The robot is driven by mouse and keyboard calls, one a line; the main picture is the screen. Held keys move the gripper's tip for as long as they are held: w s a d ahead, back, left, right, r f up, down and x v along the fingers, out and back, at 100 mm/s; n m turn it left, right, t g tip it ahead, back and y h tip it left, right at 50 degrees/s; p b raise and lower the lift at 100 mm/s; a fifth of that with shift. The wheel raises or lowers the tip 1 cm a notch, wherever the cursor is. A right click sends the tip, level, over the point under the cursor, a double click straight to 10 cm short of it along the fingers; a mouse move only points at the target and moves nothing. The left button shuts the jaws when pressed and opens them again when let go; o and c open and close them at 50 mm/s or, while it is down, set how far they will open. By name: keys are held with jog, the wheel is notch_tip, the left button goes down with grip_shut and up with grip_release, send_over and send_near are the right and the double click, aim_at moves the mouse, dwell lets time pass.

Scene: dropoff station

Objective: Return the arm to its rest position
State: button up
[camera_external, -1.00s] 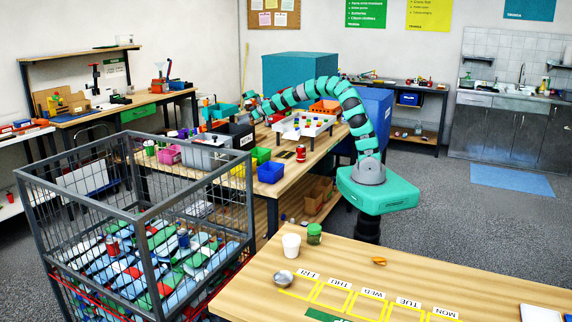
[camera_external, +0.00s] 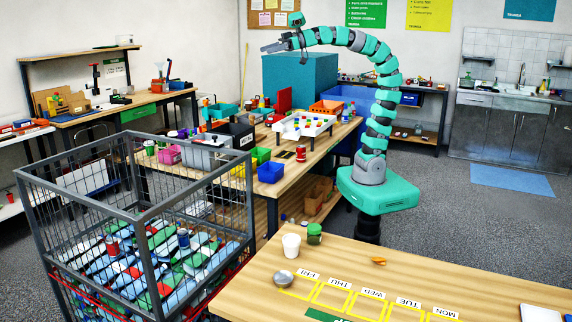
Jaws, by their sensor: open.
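My arm rises from its teal base and curves up and to the left, high above the workbench. My gripper (camera_external: 268,48) is at the end of the arm, in front of the large teal box (camera_external: 310,80) and near its top edge in the picture. It points left, and its jaws are open. I see nothing held between them. The gripper is small in this view, so fine detail is hard to tell.
Below the arm is a wooden workbench (camera_external: 290,170) with a white tray (camera_external: 303,126), an orange bin (camera_external: 326,107), a red can (camera_external: 300,153) and a blue bin (camera_external: 271,172). A wire cage (camera_external: 150,215) stands at front left. A labelled table (camera_external: 400,262) is in front.

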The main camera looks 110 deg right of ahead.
jog(key=s+a, duration=0.1)
jog(key=s+a+r, duration=0.1)
jog(key=s+a, duration=0.1)
jog(key=shift+s+r, duration=0.15)
jog(key=shift+r, duration=0.2)
jog(key=shift+o, duration=0.2)
jog(key=o, duration=0.5)
jog(key=shift+c, duration=0.2)
